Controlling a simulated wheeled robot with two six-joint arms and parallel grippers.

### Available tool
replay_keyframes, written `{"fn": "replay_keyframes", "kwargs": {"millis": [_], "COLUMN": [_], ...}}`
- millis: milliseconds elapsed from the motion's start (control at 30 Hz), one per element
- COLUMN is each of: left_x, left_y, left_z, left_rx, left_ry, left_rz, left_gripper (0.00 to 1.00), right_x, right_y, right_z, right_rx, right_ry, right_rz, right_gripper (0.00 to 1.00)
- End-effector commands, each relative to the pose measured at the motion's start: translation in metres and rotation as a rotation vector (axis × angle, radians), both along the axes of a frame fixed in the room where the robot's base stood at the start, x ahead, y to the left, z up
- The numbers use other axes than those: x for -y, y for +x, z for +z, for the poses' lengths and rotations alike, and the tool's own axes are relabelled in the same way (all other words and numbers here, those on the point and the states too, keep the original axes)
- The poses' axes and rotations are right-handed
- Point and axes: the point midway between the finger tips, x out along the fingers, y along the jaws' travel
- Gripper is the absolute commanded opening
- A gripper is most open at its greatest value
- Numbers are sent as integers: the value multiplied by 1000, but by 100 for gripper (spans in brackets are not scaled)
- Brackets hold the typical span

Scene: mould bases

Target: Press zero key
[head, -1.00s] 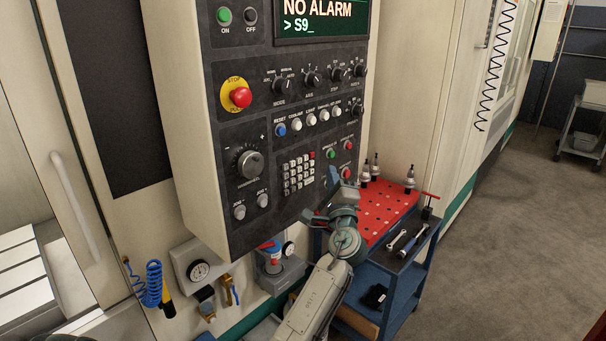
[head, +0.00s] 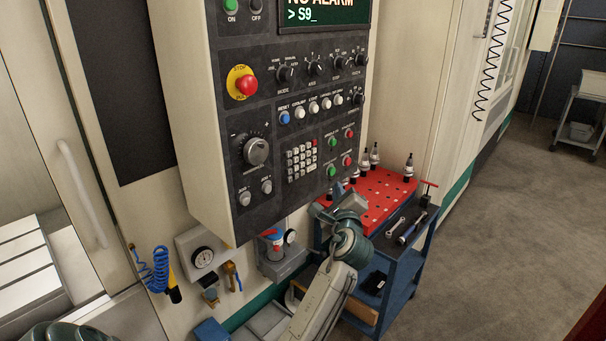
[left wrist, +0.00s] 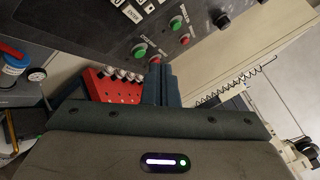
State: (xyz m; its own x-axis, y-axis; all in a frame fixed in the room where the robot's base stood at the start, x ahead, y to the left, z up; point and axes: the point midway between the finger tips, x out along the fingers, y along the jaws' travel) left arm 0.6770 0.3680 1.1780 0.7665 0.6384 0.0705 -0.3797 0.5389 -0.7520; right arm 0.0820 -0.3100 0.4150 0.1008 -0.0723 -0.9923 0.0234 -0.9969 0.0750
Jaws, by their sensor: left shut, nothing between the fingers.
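The number keypad (head: 301,162) is a block of small white keys low on the dark control panel (head: 220,120). The digits are too small to read in the head view, so I cannot pick out the zero key. The screen (head: 322,14) reads "> S9_". My left gripper (head: 338,196) is just below and right of the keypad, apart from it, and empty. In the left wrist view its fingers (left wrist: 158,80) are shut together. There the keypad's lower corner with an ENTER key (left wrist: 132,14) shows at the top, left of the fingertips. My right gripper is not in view.
Green and red buttons (head: 332,142) sit right of the keypad. A red emergency stop (head: 247,84), knobs and white buttons are above. A blue cart with a red top (head: 385,195) holds tool holders and wrenches behind my gripper. Open floor (head: 500,220) lies right.

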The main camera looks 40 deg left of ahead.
Motion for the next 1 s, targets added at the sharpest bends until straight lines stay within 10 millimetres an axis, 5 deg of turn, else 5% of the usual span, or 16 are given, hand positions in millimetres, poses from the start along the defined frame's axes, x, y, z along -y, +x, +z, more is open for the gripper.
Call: {"fn": "replay_keyframes", "kwargs": {"millis": [600, 1000], "left_x": [-73, -86], "left_y": [6, 7], "left_z": [2, 0], "left_rx": [0, 1], "left_ry": [4, 0], "left_rz": [1, 1], "left_gripper": [0, 0], "right_x": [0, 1], "right_y": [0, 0], "right_z": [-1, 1], "right_rx": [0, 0], "right_ry": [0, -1], "right_rz": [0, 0], "right_gripper": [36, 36]}}
